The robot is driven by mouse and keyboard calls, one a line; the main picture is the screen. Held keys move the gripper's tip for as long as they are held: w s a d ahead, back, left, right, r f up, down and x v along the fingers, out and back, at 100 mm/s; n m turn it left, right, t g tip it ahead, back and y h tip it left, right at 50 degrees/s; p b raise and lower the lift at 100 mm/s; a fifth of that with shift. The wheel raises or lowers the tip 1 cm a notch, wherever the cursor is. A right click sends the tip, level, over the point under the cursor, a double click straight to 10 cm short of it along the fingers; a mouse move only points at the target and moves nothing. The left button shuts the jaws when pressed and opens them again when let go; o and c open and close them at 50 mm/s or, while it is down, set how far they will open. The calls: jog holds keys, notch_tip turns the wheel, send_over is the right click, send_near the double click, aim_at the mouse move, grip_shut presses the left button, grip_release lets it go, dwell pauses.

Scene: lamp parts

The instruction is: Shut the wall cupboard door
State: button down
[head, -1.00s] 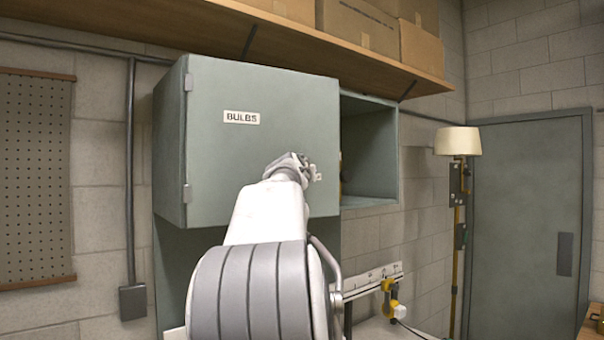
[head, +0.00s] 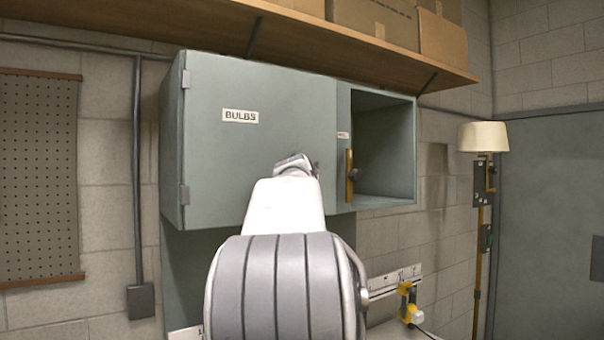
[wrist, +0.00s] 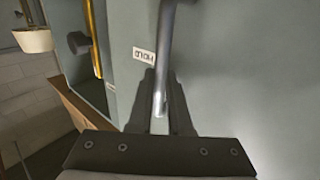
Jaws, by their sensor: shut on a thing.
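The grey-green wall cupboard door (head: 250,95) carries a BULBS label and has hinges on its left edge. It looks flush or nearly flush with the cupboard front; any small gap cannot be made out. My gripper (wrist: 162,105) is at the door's right part in the head view, where my arm hides its fingertips. In the wrist view its dark fingers are shut around a grey bar handle (wrist: 165,50) on the door face (wrist: 235,60).
An open compartment (head: 385,150) is right of the door, with a brass upright piece (head: 349,178) at its left edge. A wooden shelf (head: 300,40) with cardboard boxes runs above. A lamp (head: 483,137) stands right.

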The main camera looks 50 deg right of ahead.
jog(key=shift+w+f, duration=0.1)
jog(key=c, duration=0.8)
grip_release()
jog(key=shift+c, duration=0.2)
jog(key=shift+a, duration=0.15)
